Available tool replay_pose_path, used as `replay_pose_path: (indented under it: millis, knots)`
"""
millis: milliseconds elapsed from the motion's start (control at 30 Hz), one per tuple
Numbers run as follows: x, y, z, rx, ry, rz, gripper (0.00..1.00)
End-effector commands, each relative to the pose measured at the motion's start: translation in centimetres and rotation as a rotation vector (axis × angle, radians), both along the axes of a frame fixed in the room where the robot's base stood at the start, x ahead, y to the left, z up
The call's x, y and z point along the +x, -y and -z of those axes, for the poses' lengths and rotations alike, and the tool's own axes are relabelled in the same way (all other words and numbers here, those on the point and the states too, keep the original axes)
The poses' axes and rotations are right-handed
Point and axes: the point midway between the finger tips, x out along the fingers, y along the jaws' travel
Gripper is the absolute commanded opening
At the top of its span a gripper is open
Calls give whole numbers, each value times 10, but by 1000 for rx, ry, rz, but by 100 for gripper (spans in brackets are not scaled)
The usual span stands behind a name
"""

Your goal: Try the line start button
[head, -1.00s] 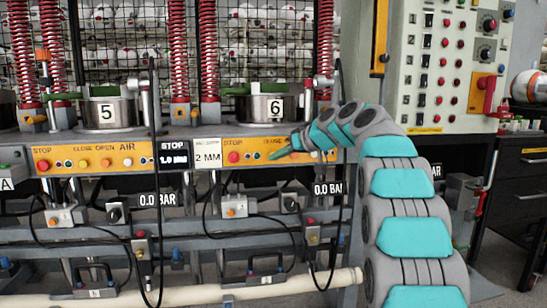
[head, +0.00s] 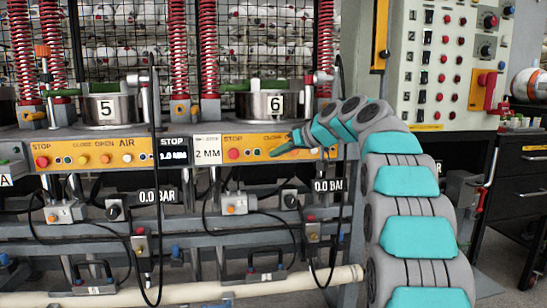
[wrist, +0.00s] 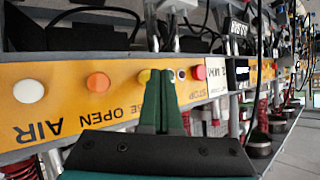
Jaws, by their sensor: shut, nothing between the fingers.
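No button that I can read as line start shows. My gripper (head: 274,154) is in front of the yellow button strip (head: 210,135) under press 6, with its green fingers pointing left. In the wrist view the shut, empty fingers (wrist: 160,73) overlap the CLOSE button area. There a yellow button (wrist: 144,77) and a red STOP button (wrist: 199,72) lie either side of the tips. An orange OPEN button (wrist: 98,82) and a white AIR button (wrist: 29,91) are further left. I cannot tell whether the tips touch the strip. The red STOP button also shows in the head view (head: 233,154).
Presses 5 (head: 106,108) and 6 (head: 275,104) stand above the strip. Hoses and a pale pipe (head: 200,290) run below. Black drawers (head: 522,190) are at right.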

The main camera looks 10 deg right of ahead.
Motion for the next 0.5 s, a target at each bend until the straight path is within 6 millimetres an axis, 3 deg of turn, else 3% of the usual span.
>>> replay_pose_path:
  millis: [500]
  knots:
    - [-7, 0, 2, 1, -1, 0, 0]
